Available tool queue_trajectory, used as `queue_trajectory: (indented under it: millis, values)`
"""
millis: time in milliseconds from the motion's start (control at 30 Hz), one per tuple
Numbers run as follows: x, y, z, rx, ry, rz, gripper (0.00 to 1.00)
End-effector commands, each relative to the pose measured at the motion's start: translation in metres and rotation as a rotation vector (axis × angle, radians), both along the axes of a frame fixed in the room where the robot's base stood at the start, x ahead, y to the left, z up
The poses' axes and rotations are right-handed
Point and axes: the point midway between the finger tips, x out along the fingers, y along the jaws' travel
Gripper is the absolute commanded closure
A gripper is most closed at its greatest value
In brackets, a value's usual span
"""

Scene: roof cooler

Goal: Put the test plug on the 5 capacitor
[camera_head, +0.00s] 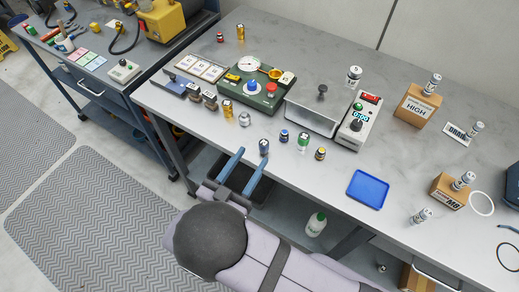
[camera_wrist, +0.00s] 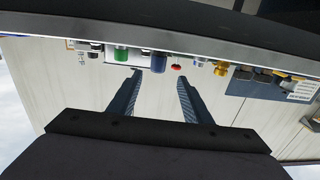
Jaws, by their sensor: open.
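My gripper (camera_head: 251,154) is open and empty at the front edge of the bench, its two blue fingers pointing toward the bench. It also shows in the wrist view (camera_wrist: 159,78). A small dark-blue and silver can (camera_head: 264,146) is just beyond the right fingertip; I cannot tell whether they touch. I cannot read a 5 or single out the test plug.
A green gauge unit (camera_head: 250,93) stands behind the cans. A blue tray (camera_head: 368,189) lies near the front edge. A HIGH box (camera_head: 416,107) stands further right.

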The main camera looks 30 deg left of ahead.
Motion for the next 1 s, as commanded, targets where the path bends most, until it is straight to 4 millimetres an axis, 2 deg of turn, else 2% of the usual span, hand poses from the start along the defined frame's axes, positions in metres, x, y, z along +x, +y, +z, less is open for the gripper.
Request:
queue_trajectory:
  millis: [333, 533, 800, 1000]
  values:
    - [0.001, 0.001, -0.007, 0.002, 0.000, 0.000, 0.55]
    - [0.002, 0.001, -0.003, 0.000, 0.000, 0.000, 0.55]
    - [0.021, 0.001, -0.001, -0.001, 0.000, -0.001, 0.55]
    - [0.025, 0.001, -0.002, -0.001, 0.000, 0.000, 0.55]
